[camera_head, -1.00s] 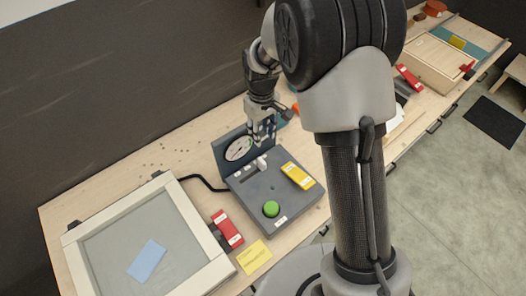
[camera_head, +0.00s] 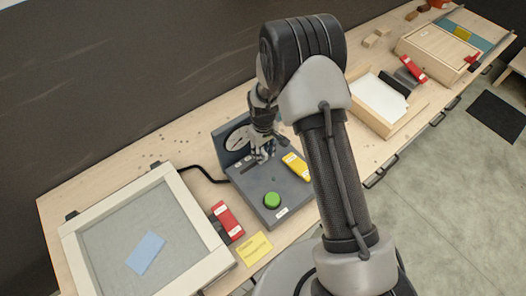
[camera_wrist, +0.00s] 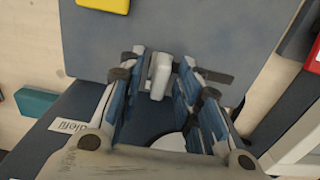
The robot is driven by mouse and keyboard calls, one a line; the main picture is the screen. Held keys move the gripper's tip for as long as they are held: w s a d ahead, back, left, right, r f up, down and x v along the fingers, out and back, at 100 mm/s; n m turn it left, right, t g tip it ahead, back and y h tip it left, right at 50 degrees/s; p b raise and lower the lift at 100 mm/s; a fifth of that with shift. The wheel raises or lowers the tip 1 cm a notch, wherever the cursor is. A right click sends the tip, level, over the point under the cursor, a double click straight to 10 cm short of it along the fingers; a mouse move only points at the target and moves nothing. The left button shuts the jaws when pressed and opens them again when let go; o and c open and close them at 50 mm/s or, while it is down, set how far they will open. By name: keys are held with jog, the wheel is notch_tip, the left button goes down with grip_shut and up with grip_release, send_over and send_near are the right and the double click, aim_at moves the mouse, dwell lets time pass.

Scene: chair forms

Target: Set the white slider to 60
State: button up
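The white slider (camera_wrist: 159,75) is a small white knob on a dark slot in the top of the grey control box (camera_head: 248,188). In the wrist view it stands between the two blue-padded fingers of my gripper (camera_wrist: 160,82). A narrow gap shows on each side, so the gripper is open around it. In the head view my gripper (camera_head: 262,153) is down at the box and hides most of the slider. The round white dial (camera_head: 237,138) on the upright back panel is partly covered by my gripper. I cannot read its value.
A red block (camera_head: 227,221), yellow note (camera_head: 254,248) and framed panel (camera_head: 110,245) are to the left. A wooden tray (camera_head: 385,108) is to the right.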

grip_shut()
dwell(0.4)
dwell(0.4)
